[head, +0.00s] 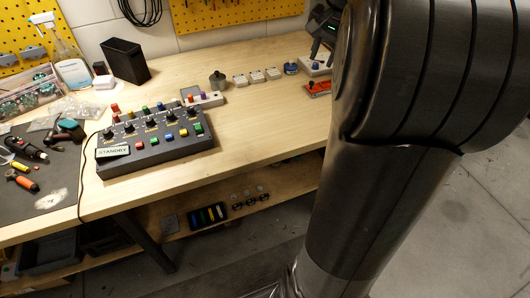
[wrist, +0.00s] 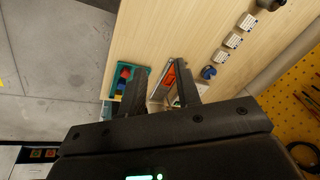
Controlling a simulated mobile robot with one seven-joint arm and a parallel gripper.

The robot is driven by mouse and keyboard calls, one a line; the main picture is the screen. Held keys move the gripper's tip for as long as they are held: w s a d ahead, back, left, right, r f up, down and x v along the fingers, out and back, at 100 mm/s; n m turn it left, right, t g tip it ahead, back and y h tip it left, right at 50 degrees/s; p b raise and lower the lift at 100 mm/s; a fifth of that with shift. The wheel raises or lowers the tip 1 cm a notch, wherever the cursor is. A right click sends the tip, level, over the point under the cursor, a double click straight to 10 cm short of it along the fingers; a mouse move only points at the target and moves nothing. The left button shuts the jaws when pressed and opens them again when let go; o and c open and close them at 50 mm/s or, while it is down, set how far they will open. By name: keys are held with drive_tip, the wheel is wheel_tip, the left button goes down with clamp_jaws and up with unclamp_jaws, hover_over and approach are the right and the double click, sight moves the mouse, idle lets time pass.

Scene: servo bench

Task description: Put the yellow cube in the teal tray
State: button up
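The teal tray (wrist: 146,70) shows in the wrist view near the bench edge, partly behind a finger of my gripper. Small red and blue pieces lie in it. I cannot make out a yellow cube in either view; part of the tray is covered by the finger.
A red-orange tool (head: 318,88) lies close to the tray's side; it also shows in the wrist view (wrist: 169,76). A blue round piece (head: 291,68) and several white blocks (head: 257,76) are farther along. A dark control box (head: 155,148) stands left. Bare wood (head: 250,120) lies between.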

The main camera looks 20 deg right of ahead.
drive_tip(key=s+a+f+n+t, duration=0.1)
drive_tip(key=s+a+f+n, duration=0.2)
drive_tip(key=s+a, duration=0.6)
drive_tip(key=s+a+f+n+t, duration=0.1)
drive_tip(key=s+a+f+n, duration=0.2)
drive_tip(key=s+a+n, duration=0.4)
drive_tip(key=s+a, duration=0.3)
drive_tip(key=a, duration=0.4)
drive_tip(key=shift+s+a+f+t, duration=0.15)
drive_tip(key=shift+f+t, duration=0.15)
drive_tip(key=shift+f, duration=0.05)
